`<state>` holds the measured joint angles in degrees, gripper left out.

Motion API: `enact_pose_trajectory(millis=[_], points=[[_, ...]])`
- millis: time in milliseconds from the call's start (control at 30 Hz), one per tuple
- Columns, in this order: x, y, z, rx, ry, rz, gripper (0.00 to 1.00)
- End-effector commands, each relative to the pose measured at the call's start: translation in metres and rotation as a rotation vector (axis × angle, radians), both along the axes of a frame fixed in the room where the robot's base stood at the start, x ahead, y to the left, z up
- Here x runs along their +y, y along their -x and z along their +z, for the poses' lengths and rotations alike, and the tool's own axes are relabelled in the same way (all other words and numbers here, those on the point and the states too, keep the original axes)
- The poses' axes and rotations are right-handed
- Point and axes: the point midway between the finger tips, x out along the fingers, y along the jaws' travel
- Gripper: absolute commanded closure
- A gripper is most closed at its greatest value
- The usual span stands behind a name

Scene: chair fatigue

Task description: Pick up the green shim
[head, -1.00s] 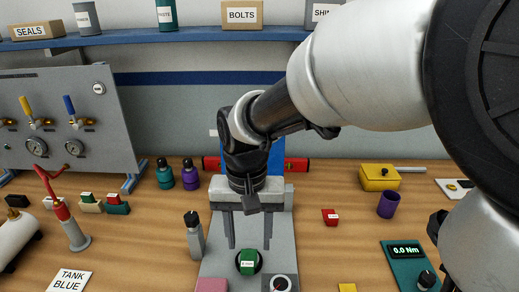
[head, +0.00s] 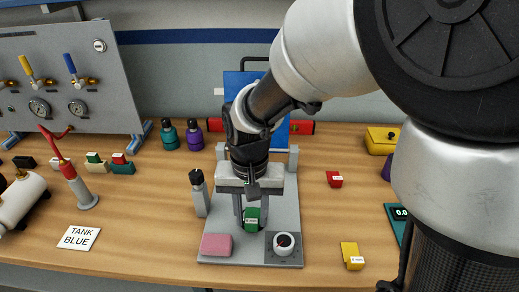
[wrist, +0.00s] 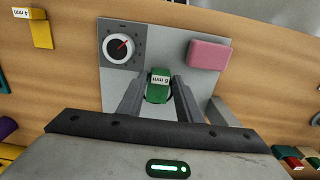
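The green shim (head: 252,218) is a small block with a white label, sitting on the grey fixture plate (head: 282,214) behind the pink block and dial. In the wrist view the shim (wrist: 158,86) lies between the two fingertips of my gripper (wrist: 158,82). In the head view my gripper (head: 251,212) points down, with one finger on each side of the shim. The fingers look open, with a narrow gap beside the shim. The dark spot under the shim is mostly hidden.
A pink block (head: 216,245) and a dial (head: 284,243) are on the plate's front. A black-capped grey cylinder (head: 199,193) stands left of the gripper. A red block (head: 334,179) and a yellow block (head: 352,256) lie to the right, with bare table between.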

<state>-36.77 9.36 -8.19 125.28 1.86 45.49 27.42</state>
Motion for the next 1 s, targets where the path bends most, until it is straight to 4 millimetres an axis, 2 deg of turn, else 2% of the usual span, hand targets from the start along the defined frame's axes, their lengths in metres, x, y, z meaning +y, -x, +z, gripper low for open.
enact_pose_trajectory(millis=[33,167,467,567,800,1000], points=[[0.0,0.0,0.0,0.0,0.0,0.0,0.77],[0.0,0.0,0.0,0.0,0.0,0.0,0.99],[0.001,-0.001,0.007,-0.002,-0.002,0.0,1.0],[0.001,-0.001,0.022,-0.005,-0.004,0.001,1.0],[0.001,-0.001,0.071,-0.005,-0.003,0.0,1.0],[-0.004,-0.004,0.096,-0.003,-0.001,-0.009,1.0]])
